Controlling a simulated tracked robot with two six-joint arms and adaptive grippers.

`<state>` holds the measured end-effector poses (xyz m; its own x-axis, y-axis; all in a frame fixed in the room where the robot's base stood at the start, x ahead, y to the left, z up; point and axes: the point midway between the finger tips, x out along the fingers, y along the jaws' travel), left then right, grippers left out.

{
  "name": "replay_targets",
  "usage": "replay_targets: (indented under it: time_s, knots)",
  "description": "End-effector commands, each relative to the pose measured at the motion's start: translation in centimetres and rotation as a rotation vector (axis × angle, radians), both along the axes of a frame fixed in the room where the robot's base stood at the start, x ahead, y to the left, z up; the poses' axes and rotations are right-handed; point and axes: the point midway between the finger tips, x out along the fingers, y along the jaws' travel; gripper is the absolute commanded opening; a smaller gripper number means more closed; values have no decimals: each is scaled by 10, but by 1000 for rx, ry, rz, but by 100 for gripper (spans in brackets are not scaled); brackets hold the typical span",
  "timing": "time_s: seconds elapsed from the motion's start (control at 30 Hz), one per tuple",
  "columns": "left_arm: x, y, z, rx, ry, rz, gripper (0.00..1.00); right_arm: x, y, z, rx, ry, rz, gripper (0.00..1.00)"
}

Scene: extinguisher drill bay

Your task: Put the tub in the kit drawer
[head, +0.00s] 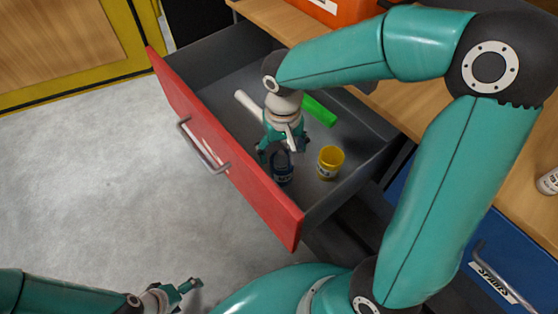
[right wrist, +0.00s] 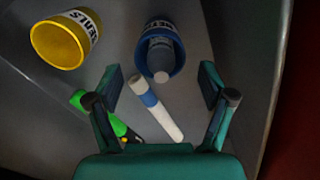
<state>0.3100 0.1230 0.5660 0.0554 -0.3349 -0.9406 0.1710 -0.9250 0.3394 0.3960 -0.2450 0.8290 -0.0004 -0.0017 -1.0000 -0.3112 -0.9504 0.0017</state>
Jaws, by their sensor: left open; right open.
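The kit drawer (head: 215,153) is pulled open, with a red front and dark grey inside. A blue tub (head: 283,174) stands in it near the front; in the right wrist view the blue tub (right wrist: 169,33) has a grey-blue cylindrical thing (right wrist: 161,56) in its mouth. A yellow tub (head: 330,162) stands to its right and shows tilted in the right wrist view (right wrist: 66,40). My right gripper (head: 284,150) is open inside the drawer, just above the blue tub, fingers apart and holding nothing. My left gripper (head: 186,291) is open and empty over the floor, outside the drawer.
A white stick with a blue band (right wrist: 155,108) and a green item (head: 319,111) lie in the drawer behind my right gripper. A wooden worktop (head: 275,19) carries an orange box (head: 335,8). A closed blue drawer (head: 460,235) is at right. The grey floor at left is clear.

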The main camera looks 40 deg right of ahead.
Motion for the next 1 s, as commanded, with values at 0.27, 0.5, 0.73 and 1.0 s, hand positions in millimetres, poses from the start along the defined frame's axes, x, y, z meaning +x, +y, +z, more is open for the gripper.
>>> replay_targets:
  time_s: [0.27,0.5,0.73,1.0]
  knots:
    - [0,0,6,0,0,0,86,0,0,41,0,-1,1,81]
    - [0,0,6,0,0,0,86,0,0,46,-1,1,2,81]
    - [0,0,6,0,0,0,86,0,1,46,0,1,2,81]
    - [0,0,19,0,0,0,86,0,1,58,0,1,2,81]
